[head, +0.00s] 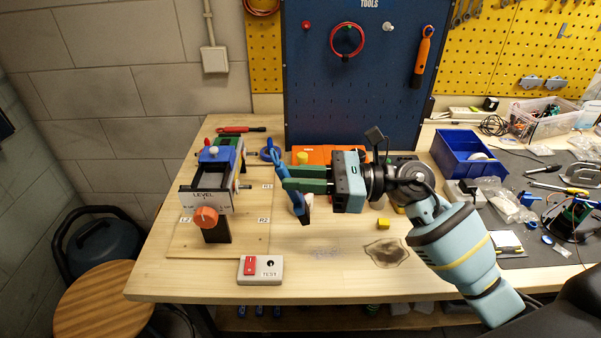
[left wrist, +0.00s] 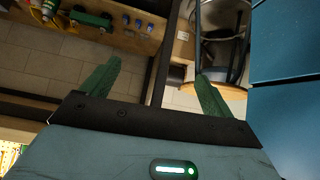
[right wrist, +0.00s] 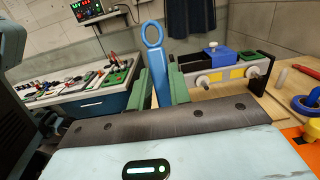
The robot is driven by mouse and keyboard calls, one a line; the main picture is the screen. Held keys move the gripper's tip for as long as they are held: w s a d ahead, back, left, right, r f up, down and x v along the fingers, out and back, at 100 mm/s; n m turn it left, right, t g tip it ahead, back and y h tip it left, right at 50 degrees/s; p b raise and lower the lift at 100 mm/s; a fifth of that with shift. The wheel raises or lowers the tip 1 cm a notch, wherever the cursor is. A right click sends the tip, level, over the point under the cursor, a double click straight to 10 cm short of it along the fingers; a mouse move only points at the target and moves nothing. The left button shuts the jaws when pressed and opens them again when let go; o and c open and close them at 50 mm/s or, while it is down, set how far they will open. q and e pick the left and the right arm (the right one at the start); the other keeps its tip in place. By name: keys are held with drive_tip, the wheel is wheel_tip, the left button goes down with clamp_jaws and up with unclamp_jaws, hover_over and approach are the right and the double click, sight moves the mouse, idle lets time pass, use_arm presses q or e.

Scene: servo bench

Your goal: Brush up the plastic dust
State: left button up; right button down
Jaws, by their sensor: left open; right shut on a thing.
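A blue brush (head: 283,166) with a ring-ended handle is held upright by my right gripper (head: 288,179) above the middle of the wooden bench. The handle of the brush (right wrist: 158,52) shows between the green fingers in the right wrist view; its dark lower end points down. A faint, pale speckled patch, apparently the plastic dust (head: 325,252), lies on the bench below and slightly right of the brush, apart from it. My left gripper (left wrist: 156,88) is open and empty in the left wrist view, over the floor; it is outside the head view.
A levelling fixture (head: 206,201) with an orange knob stands at left. A test switch box (head: 260,270) sits near the front edge. A blue bin (head: 465,158) stands at back right.

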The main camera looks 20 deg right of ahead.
sight(299, 195)
wheel_tip(299, 195, down, 3)
drive_tip(key=shift+f+b, duration=0.1)
drive_tip(key=shift+b, duration=0.45)
drive_tip(key=shift+f, duration=0.55)
use_arm(q)
drive_tip(key=shift+s+d+f, duration=0.15)
drive_tip(key=shift+s+f, duration=0.25)
drive_tip(key=shift+f, duration=0.1)
drive_tip(key=shift+s+d+f, duration=0.15)
drive_tip(key=shift+s+f, duration=0.25)
drive_tip(key=shift+f, duration=0.1)
use_arm(e)
drive_tip(key=shift+r, duration=0.1)
use_arm(q)
drive_tip(key=shift+w+r, duration=0.1)
drive_tip(key=shift+w, duration=0.1)
